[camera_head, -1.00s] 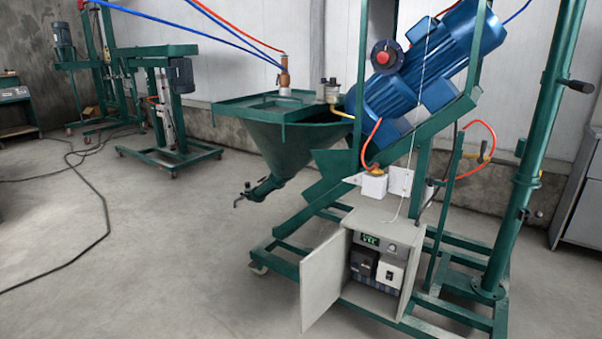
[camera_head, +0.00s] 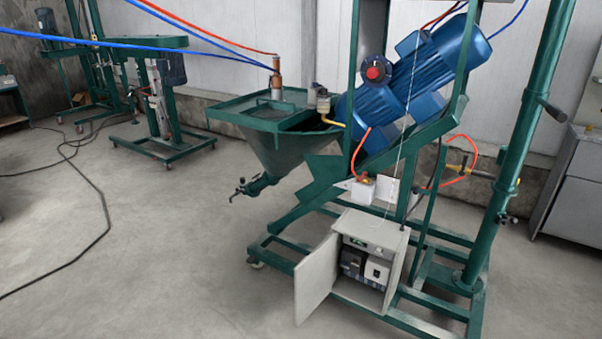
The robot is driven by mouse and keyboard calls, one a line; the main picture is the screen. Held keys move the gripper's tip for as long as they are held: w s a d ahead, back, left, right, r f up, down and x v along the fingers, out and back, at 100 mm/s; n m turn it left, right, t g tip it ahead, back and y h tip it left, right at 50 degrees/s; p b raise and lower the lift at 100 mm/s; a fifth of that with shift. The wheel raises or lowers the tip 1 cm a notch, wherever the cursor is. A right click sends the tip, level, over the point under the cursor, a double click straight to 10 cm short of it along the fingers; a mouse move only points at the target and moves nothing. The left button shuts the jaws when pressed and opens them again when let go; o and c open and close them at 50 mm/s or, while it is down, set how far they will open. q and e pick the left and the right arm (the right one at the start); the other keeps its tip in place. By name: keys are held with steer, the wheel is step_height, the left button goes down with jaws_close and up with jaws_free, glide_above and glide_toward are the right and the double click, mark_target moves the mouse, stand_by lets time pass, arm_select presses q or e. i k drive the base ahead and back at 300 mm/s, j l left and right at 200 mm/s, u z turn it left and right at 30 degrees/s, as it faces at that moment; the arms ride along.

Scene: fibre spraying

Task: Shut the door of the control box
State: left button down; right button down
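The control box (camera_head: 371,226) is a light grey cabinet low on the green frame of the machine, right of the picture's middle. Its door (camera_head: 316,279) stands wide open, swung out to the left and towards me. Inside show a small display panel (camera_head: 357,241), a dark unit (camera_head: 352,263) and a white unit (camera_head: 377,270). Neither of my grippers is in view.
The green machine frame (camera_head: 440,309) surrounds the box, with a blue motor (camera_head: 420,75) above and a green hopper (camera_head: 275,149) to the left. Concrete floor (camera_head: 180,240) in front and left is clear apart from a black cable (camera_head: 98,198).

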mark_target(314, 276)
steer(key=i+j+z, duration=0.1)
steer(key=z, duration=0.8)
steer(key=i+j+z, duration=0.15)
steer(key=j+z, duration=0.25)
steer(key=j, duration=0.4)
steer(key=j+z, duration=0.4)
steer(key=j, duration=0.35)
steer(key=k+j+z, duration=0.1)
steer(key=j+z, duration=0.25)
steer(key=j, duration=0.45)
steer(key=k+j, duration=0.1)
steer(key=j, duration=1)
steer(key=k+j, duration=0.15)
steer(key=j, duration=0.4)
steer(key=j+z, duration=0.1)
steer(key=j, duration=0.45)
steer(key=k, duration=0.05)
